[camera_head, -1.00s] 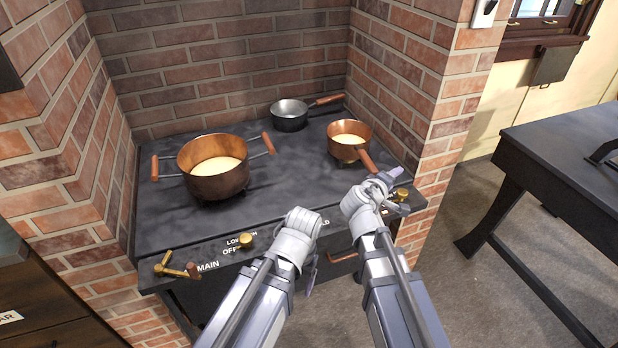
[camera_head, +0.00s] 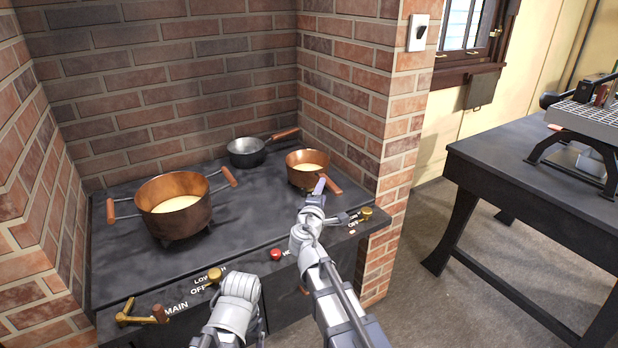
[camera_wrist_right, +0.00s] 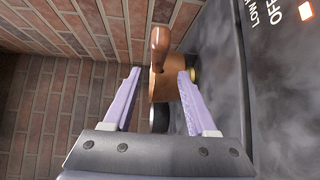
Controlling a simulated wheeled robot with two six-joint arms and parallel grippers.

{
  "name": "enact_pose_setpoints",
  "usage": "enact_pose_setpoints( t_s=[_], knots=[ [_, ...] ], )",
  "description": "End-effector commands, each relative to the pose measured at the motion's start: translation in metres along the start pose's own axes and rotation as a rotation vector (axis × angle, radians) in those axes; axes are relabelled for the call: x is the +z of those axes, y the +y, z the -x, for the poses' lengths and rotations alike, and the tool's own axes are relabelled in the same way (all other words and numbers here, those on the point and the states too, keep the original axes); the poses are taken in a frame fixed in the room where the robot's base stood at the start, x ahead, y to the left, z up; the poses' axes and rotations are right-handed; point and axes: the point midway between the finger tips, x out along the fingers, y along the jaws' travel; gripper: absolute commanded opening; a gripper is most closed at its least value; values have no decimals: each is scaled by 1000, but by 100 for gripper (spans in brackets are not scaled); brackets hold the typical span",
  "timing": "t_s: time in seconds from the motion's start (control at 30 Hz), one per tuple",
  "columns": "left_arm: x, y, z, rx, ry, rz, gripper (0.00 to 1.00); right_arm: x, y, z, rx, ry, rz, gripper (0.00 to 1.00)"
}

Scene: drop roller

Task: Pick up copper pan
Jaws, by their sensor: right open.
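The small copper pan (camera_head: 303,172) with pale contents and a wooden handle stands upright at the right of the stove top. Its handle points toward the front right. My right gripper (camera_head: 320,188) is at the handle, at the front of the pan. In the right wrist view the open gripper (camera_wrist_right: 158,74) has a finger on either side of the copper pan (camera_wrist_right: 165,86), with the wooden handle (camera_wrist_right: 160,45) lined up with the gap; I cannot tell if they touch. My left wrist shows low in the head view, its fingers hidden.
A large two-handled copper pot (camera_head: 172,212) stands on the stove's left. A grey pan (camera_head: 245,152) is behind the copper pan. Brick walls close the back and both sides. Brass knobs (camera_head: 366,213) and a red knob (camera_head: 276,254) line the front edge. A dark table (camera_head: 530,185) stands right.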

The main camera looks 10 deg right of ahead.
Motion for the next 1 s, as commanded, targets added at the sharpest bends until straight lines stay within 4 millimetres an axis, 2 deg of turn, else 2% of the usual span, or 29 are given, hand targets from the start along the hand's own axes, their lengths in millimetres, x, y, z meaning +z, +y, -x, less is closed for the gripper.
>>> enact_pose_setpoints(
  t_s=[0.17, 0.4, 0.67, 1.0],
  knots=[
    [0, 0, 1, 0, 0, 0, 77, 1, 2, -12, 0, -2, -1, 57],
    [0, 0, -1, 0, 0, 0, 77, 2, 3, -47, 0, -2, -1, 57],
    [0, 0, -1, 0, 0, 0, 77, 3, 3, -51, 0, -1, 0, 57],
    [0, 0, -1, 0, 0, 0, 77, 3, 3, -51, 0, -1, 0, 22]
  ],
)
